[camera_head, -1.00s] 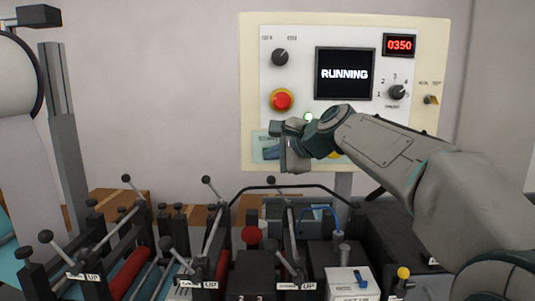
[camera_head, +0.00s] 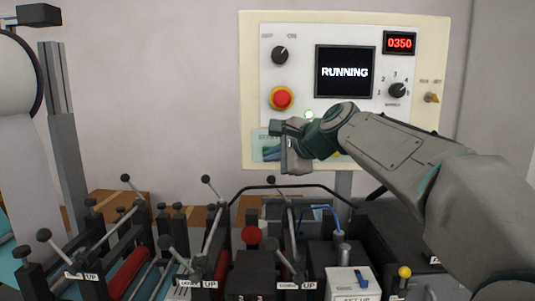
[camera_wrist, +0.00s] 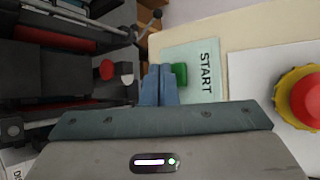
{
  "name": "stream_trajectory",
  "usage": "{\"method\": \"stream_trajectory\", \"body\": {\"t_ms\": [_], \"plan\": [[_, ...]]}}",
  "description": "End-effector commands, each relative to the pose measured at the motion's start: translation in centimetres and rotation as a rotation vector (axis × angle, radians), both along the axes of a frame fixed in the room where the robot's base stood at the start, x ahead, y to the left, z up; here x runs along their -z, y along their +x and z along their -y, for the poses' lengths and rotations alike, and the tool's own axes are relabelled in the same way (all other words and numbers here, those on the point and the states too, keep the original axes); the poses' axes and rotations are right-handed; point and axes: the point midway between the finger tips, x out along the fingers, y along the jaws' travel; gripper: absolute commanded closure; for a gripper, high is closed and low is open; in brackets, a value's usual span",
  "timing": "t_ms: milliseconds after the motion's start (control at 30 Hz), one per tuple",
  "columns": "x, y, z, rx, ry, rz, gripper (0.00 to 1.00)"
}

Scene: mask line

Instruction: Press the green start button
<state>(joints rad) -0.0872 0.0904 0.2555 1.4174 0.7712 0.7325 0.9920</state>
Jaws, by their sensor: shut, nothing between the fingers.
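The green start button (camera_wrist: 180,74) shows in the wrist view on a pale green plate (camera_wrist: 208,88) marked START. My gripper (camera_wrist: 159,72) is shut and empty, its blue fingertips just left of the button in that view. They look very close to it, but I cannot tell whether they touch. The panel's screen (camera_head: 344,72) reads RUNNING, and a small green light (camera_head: 309,114) glows above my wrist.
A red stop knob (camera_head: 282,98) on a yellow base is above my gripper, and also at the right in the wrist view (camera_wrist: 308,98). Black selector knobs and a red 0350 display (camera_head: 399,43) are on the panel. Levers and rollers (camera_head: 130,268) fill the area below.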

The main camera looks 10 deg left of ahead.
Motion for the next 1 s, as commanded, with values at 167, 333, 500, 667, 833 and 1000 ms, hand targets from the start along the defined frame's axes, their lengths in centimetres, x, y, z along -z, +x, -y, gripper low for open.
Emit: {"method": "stream_trajectory", "body": {"t_ms": [167, 333, 500, 667, 833, 1000], "plan": [[0.2, -1.6, 0.3, 0.001, 0.000, 0.002, 1.00], [0.2, -3.3, 0.7, 0.001, 0.000, 0.002, 1.00], [0.1, -4.5, 0.9, 0.001, 0.000, 0.002, 1.00], [0.0, -4.8, 1.0, 0.001, 0.000, 0.000, 1.00], [0.0, -4.8, 1.0, 0.000, 0.000, 0.000, 1.00], [0.0, -4.8, 1.0, 0.000, 0.000, 0.000, 1.00]]}}
